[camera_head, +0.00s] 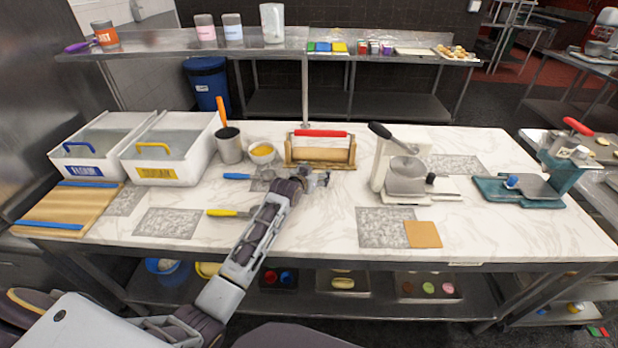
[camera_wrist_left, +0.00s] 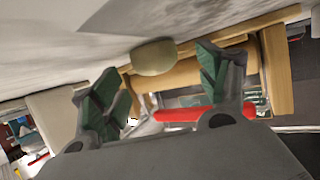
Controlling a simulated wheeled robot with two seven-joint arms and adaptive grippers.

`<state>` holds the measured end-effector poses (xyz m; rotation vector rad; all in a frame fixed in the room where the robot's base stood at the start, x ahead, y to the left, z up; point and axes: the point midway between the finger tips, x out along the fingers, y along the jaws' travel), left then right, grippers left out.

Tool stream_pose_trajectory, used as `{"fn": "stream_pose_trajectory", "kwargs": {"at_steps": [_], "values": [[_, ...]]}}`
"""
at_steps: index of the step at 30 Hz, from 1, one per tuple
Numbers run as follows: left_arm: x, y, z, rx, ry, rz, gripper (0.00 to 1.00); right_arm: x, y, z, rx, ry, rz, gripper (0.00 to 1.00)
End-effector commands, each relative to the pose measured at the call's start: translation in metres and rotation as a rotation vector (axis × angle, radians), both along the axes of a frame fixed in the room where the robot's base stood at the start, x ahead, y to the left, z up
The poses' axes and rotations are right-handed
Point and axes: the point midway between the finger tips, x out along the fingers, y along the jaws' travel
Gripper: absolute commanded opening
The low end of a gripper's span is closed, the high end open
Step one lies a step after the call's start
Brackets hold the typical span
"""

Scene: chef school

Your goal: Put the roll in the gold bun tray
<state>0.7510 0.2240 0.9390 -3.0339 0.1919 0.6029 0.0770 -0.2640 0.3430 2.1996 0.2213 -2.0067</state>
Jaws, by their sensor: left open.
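My left gripper (camera_head: 318,180) is over the marble counter, just in front of a wooden frame with a red bar (camera_head: 320,133). In the left wrist view its two green-padded fingers are spread apart. A small tan rounded roll (camera_wrist_left: 153,57) shows between the fingertips, beside the wooden frame (camera_wrist_left: 278,75); no finger is seen touching it. I cannot make the roll out in the head view, where the gripper covers that area. A tray with a tan bun-like piece (camera_head: 342,281) is on the lower shelf; I cannot tell whether it is the gold bun tray. My right gripper is not in view.
A white bowl (camera_head: 262,153), a grey cup (camera_head: 229,145), a blue-handled tool (camera_head: 238,176) and a yellow-handled tool (camera_head: 228,212) lie left of the gripper. A white press (camera_head: 405,170) stands to the right.

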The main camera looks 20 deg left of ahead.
Motion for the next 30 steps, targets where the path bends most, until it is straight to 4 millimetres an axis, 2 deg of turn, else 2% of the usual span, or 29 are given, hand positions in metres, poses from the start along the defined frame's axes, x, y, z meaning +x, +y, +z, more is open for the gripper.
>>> {"fn": "stream_pose_trajectory", "kwargs": {"at_steps": [11, 30], "values": [[-0.019, 0.003, 0.008, 0.001, -0.001, 0.000, 0.75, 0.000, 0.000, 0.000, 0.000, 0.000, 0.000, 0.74], [-0.072, 0.009, 0.029, 0.000, 0.000, 0.001, 0.75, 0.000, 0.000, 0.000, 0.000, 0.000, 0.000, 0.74]]}}
